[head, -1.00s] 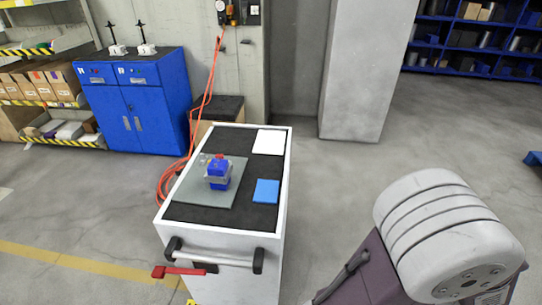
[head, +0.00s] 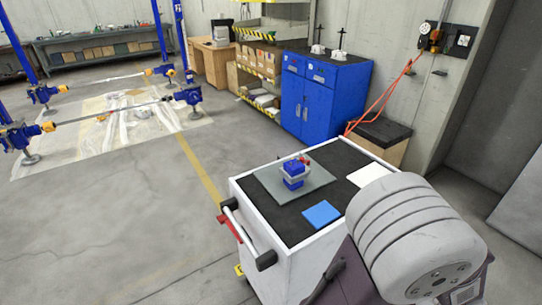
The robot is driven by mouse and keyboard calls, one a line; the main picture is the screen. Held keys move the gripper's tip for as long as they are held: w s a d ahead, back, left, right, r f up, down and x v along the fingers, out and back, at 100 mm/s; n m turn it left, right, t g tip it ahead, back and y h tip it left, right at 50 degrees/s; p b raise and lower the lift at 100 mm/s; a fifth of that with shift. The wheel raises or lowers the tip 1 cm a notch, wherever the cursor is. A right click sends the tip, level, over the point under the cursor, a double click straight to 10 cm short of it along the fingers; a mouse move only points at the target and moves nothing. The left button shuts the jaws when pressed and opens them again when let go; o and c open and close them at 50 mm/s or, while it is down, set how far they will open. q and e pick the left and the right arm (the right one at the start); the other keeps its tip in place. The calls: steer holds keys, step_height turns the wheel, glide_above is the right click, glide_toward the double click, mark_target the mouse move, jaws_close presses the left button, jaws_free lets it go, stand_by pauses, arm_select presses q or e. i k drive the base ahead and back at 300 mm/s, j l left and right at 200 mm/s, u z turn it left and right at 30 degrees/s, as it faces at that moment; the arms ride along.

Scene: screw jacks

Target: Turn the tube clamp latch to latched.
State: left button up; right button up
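A small blue block-shaped device (head: 293,173) with a grey band around it stands on a grey plate (head: 272,194) on top of a white cart. A small red part (head: 305,159) shows at its upper right; it may be the latch, but it is too small to tell its position. I cannot tell for sure that this device is the tube clamp. Neither of my grippers is in view. A large grey rounded link of my own arm fills the lower right and hides part of the cart.
The white cart (head: 273,256) has a black top, a blue pad (head: 321,214), a white sheet (head: 369,175) and a red lever (head: 231,228) by its handle. A blue cabinet (head: 321,102) stands behind. Blue screw jacks (head: 185,96) stand at the left. Open floor lies left of the cart.

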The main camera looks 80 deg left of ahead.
mark_target(301, 159)
steer(key=i+j+u, duration=0.2)
steer(key=i+u, duration=0.3)
steer(key=i, duration=0.4)
steer(key=i+l+u, duration=0.15)
steer(key=i+u, duration=0.3)
steer(key=i, duration=0.45)
steer(key=i+u, duration=0.2)
steer(key=u, duration=0.2)
steer(key=i+l+u, duration=0.1)
steer(key=u, duration=0.35)
steer(key=i+l+u, duration=0.15)
steer(key=u, duration=0.25)
steer(key=i+l+u, duration=0.15)
steer(key=u, duration=0.25)
steer(key=i+l+u, duration=0.1)
steer(key=l+u, duration=0.2)
steer(key=u, duration=0.15)
steer(key=i+l+u, duration=0.1)
steer(key=u, duration=0.4)
steer(key=i+l+u, duration=0.1)
steer(key=u, duration=0.4)
steer(key=l+u, duration=0.15)
steer(key=u, duration=0.3)
steer(key=l+u, duration=0.2)
steer(key=u, duration=0.3)
steer(key=l+u, duration=0.2)
steer(key=u, duration=0.3)
steer(key=l+u, duration=0.2)
steer(key=u, duration=0.3)
